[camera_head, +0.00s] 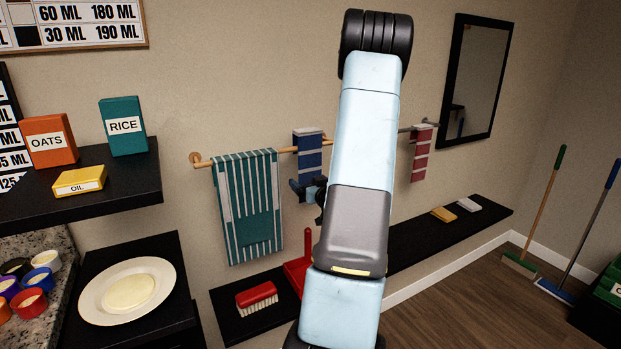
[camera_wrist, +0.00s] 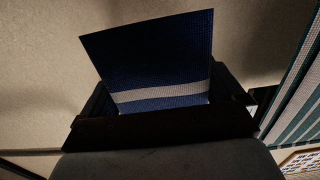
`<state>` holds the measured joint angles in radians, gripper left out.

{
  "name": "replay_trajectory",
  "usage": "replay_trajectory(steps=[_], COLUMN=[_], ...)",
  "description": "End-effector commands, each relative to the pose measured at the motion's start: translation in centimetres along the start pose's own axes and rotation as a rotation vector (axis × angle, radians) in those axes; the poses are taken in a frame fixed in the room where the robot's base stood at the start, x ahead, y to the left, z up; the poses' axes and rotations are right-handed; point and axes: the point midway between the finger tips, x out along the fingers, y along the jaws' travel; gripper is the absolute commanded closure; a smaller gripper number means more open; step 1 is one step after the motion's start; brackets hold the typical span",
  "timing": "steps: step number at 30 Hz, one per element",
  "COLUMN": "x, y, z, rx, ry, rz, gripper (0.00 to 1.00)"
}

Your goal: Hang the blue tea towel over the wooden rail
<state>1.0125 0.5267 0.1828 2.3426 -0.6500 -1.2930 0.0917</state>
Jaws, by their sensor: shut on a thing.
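The blue tea towel (camera_head: 308,142) has pale stripes. In the head view it stands in front of the wall, right of the striped teal towel, and its top edge shows above the line of the wooden rail (camera_head: 287,150). It covers part of the rail, and I cannot tell whether it touches it. My gripper (camera_head: 307,189) is shut on the towel's lower part, below the rail's height. In the wrist view the towel (camera_wrist: 155,60) spreads out beyond the dark fingers. My arm hides the rail's right end.
A teal striped towel (camera_head: 248,210) hangs over the rail's left part. A red towel (camera_head: 422,155) hangs on a metal rail to the right. Below are a dark shelf (camera_head: 400,254), a red brush (camera_head: 257,297) and a red dustpan (camera_head: 297,268). A plate (camera_head: 92,300) stands at left.

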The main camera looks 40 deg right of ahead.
Motion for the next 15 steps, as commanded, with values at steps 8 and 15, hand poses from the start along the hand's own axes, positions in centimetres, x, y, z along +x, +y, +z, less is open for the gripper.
replay_trajectory(steps=[8, 15], x=[0.1, 0.1], y=[-0.2, -0.3], z=[1.9, 3.3], rx=[0.002, 0.001], ry=[-0.002, -0.002], rz=[-0.002, -0.004], gripper=[0.37, 0.37])
